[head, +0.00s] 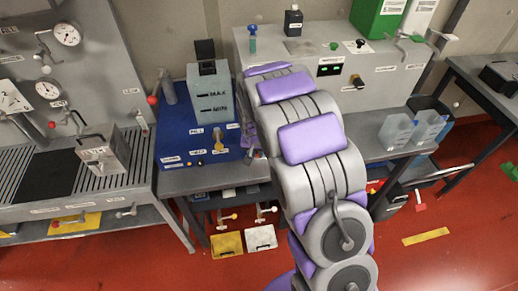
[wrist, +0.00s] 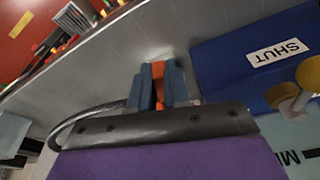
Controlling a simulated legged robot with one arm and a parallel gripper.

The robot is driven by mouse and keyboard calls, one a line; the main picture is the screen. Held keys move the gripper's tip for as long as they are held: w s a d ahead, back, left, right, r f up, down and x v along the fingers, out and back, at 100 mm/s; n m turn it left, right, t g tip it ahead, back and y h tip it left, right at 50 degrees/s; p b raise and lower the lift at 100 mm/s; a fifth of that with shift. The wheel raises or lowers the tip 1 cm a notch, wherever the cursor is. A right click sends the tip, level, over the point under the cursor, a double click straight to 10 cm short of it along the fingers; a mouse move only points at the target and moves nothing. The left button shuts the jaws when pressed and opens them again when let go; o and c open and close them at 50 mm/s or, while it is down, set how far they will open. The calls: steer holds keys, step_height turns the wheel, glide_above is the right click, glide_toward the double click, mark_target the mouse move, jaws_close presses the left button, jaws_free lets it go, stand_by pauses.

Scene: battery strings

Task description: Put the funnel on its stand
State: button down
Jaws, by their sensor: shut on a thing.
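My gripper (wrist: 158,88) shows in the wrist view with its blue-grey fingers closed on a narrow orange piece (wrist: 158,75). Only a strip of this piece shows, so I cannot tell its full shape or whether it is the funnel. Behind the fingers is a grey metal surface (wrist: 110,60). The blue unit (wrist: 235,45) with a SHUT label is close on the right. In the head view my arm hides the gripper beside the blue unit (head: 178,150). I cannot make out a funnel or its stand with certainty.
A tank (head: 211,92) with MAX and MIN marks stands on the blue unit. A grey cabinet (head: 385,75) is at the back, with clear containers (head: 397,130) at right. A gauge panel (head: 90,55) is at left.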

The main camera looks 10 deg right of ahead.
steer(key=shift+a+f, duration=0.15)
steer(key=shift+a, duration=0.15)
steer(key=shift+d, duration=0.55)
steer(key=shift+a, duration=0.6)
steer(key=shift+d, duration=0.55)
steer(key=shift+a, duration=0.15)
steer(key=shift+s+x, duration=0.2)
steer(key=shift+x, duration=0.8)
